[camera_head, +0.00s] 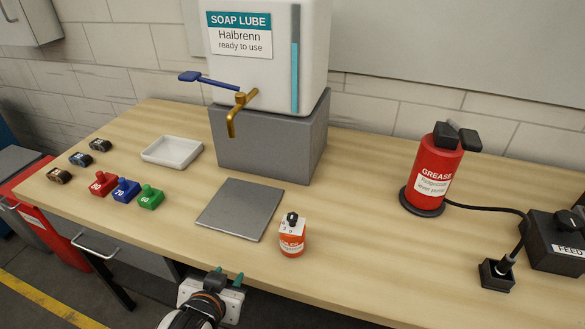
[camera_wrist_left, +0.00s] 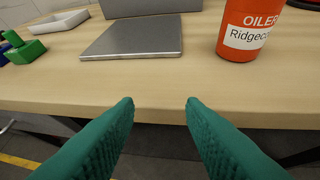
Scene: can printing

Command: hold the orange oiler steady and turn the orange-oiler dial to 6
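The orange oiler (camera_head: 291,240) stands upright on the table near its front edge, right of the grey plate. It has a white label and a white top with a black dial (camera_head: 291,219) on it; the dial's setting is too small to read. The oiler's lower body also shows at the upper right of the left wrist view (camera_wrist_left: 250,32). My left gripper (camera_head: 228,278) is just in front of the table edge, left of and nearer than the oiler. Its two green fingers (camera_wrist_left: 160,112) are apart with nothing between them. My right gripper is not in view.
The grey plate (camera_head: 240,209) lies left of the oiler. Behind are the soap lube tank (camera_head: 265,75) on a grey block and a white tray (camera_head: 172,152). Colored stamps (camera_head: 125,189) stand left. A red grease can (camera_head: 436,172) and black feed box (camera_head: 556,240) stand right.

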